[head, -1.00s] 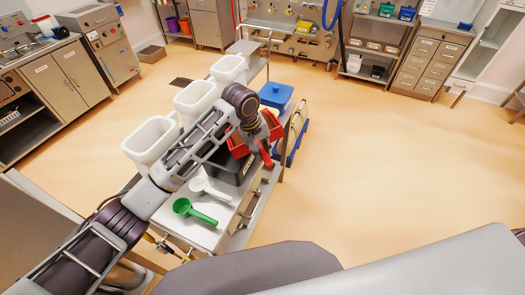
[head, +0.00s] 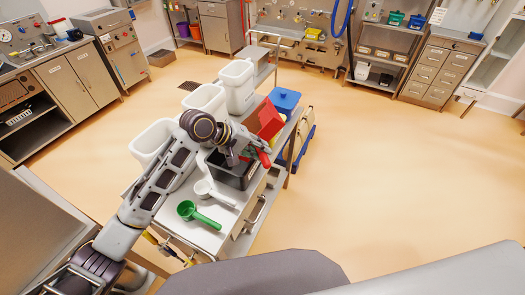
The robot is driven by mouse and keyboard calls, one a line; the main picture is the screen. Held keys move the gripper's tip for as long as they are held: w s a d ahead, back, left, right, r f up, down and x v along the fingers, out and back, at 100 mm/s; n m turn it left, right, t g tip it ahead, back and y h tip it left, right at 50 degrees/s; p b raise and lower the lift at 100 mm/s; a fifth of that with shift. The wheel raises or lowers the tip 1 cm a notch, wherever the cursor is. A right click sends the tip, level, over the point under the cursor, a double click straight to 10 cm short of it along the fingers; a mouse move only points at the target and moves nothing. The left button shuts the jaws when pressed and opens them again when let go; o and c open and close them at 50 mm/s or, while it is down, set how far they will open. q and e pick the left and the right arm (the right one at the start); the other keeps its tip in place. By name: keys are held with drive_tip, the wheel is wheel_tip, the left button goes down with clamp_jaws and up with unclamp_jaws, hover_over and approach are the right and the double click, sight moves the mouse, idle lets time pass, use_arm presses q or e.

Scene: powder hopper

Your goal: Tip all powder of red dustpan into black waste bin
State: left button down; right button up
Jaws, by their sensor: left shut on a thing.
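The red dustpan (head: 268,119) is held up on the narrow cart, steeply tilted, with its pan to the far side of my gripper. Its red handle (head: 264,159) points towards the near right. My left gripper (head: 251,154) is shut on the dustpan. The black waste bin (head: 238,180) stands on the cart below and just left of the handle, partly hidden by my left arm. I cannot see any powder in the pan or inside the bin. My right gripper is not in view.
White tubs (head: 237,82) line the cart's left side. A white scoop (head: 212,193) and a green scoop (head: 200,213) lie at the cart's near end (head: 205,235). A blue container (head: 285,100) stands beyond the dustpan. The floor to the right is clear.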

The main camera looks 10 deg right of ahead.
use_arm(q)
drive_tip(key=shift+a+h+b, duration=0.3)
drive_tip(key=shift+a+h, duration=0.05)
drive_tip(key=shift+h, duration=0.25)
drive_tip(key=shift+s+a+t+h+b, duration=0.25)
drive_tip(key=shift+a+h+b, duration=0.7)
drive_tip(key=shift+b, duration=0.75)
drive_tip(key=shift+s+a+t+h+b, duration=0.1)
drive_tip(key=shift+a+t+h+b, duration=0.15)
drive_tip(key=shift+a+h+b, duration=0.85)
drive_tip(key=shift+d+h+b, duration=0.3)
drive_tip(key=shift+h+b, duration=0.05)
drive_tip(key=shift+b, duration=0.55)
